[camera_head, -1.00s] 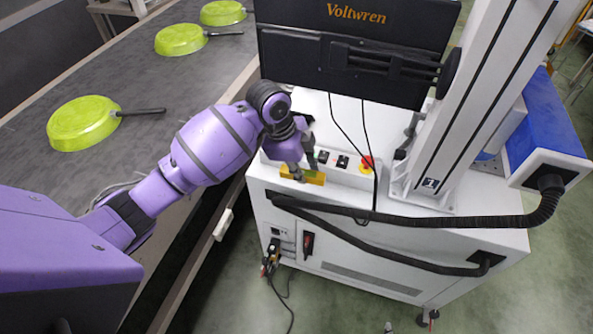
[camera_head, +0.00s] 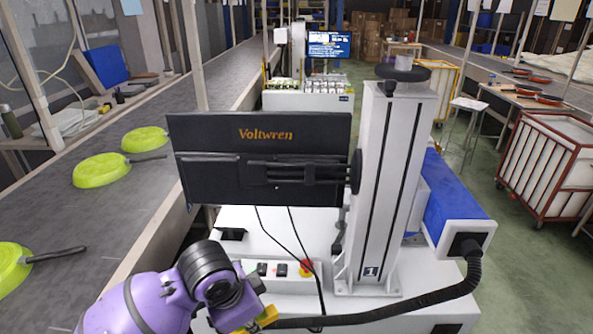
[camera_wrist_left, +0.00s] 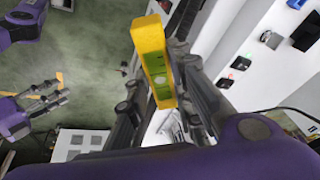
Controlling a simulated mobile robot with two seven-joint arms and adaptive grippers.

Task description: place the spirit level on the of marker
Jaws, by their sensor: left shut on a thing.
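The yellow spirit level (camera_wrist_left: 157,65), with green windows, is between the fingers of my left gripper (camera_wrist_left: 155,85) in the left wrist view. That gripper is shut on it. In the head view, my left gripper (camera_head: 245,312) is at the bottom edge, and part of the level (camera_head: 266,317) shows beside it, in front of the button panel. My right gripper (camera_wrist_left: 45,98) shows at the left of the wrist view, over the floor; its jaw opening is unclear. I cannot identify the marker in these views.
The white machine (camera_head: 315,225) carries a black Voltwren screen (camera_head: 262,140), a button panel with a red knob (camera_head: 306,268) and a white column (camera_head: 385,190). A black hose (camera_head: 375,314) crosses in front. Green pans (camera_head: 101,170) lie on the conveyor (camera_head: 165,205) at left.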

